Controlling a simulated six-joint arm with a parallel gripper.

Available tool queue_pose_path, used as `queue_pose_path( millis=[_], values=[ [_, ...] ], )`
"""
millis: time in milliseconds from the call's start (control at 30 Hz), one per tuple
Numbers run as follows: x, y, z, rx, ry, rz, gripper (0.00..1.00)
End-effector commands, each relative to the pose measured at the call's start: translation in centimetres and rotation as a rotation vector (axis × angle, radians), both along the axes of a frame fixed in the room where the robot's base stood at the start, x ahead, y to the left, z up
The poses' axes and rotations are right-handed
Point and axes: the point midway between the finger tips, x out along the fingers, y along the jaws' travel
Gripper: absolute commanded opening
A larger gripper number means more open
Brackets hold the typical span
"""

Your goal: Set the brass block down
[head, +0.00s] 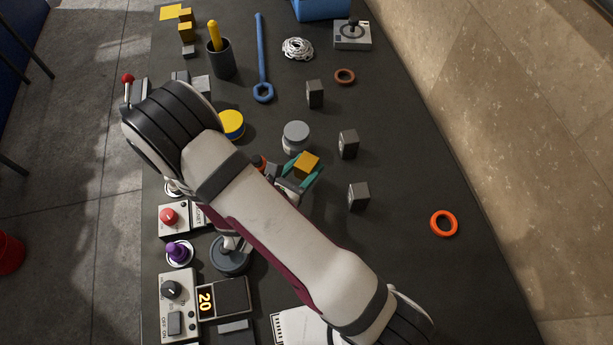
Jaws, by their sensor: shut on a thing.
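The brass block (307,164) is a small golden block near the middle of the dark table in the head view. My gripper (304,174) has teal fingers and is shut on the block, with one finger on either side of it. The block's upper face shows; its lower part is hidden by the fingers. I cannot tell how high it is above the table. My pale arm crosses the middle of the view and hides part of the table.
A grey-lidded jar (296,137) stands just behind the block. Dark blocks stand at right, including one (348,144) and another (358,195). An orange ring (444,223) lies further right. Control boxes (178,304) line the left edge. The table's right side is mostly clear.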

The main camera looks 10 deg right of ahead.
Motion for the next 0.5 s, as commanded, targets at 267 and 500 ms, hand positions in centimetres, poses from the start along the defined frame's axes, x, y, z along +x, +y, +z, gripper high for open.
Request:
queue_pose_path(
  millis=[267, 500],
  values=[
    [0.0, -0.1, -4.2, 0.0, -0.002, -0.005, 0.0],
    [0.0, -0.1, -4.3, 0.0, -0.003, -0.005, 0.0]
  ],
)
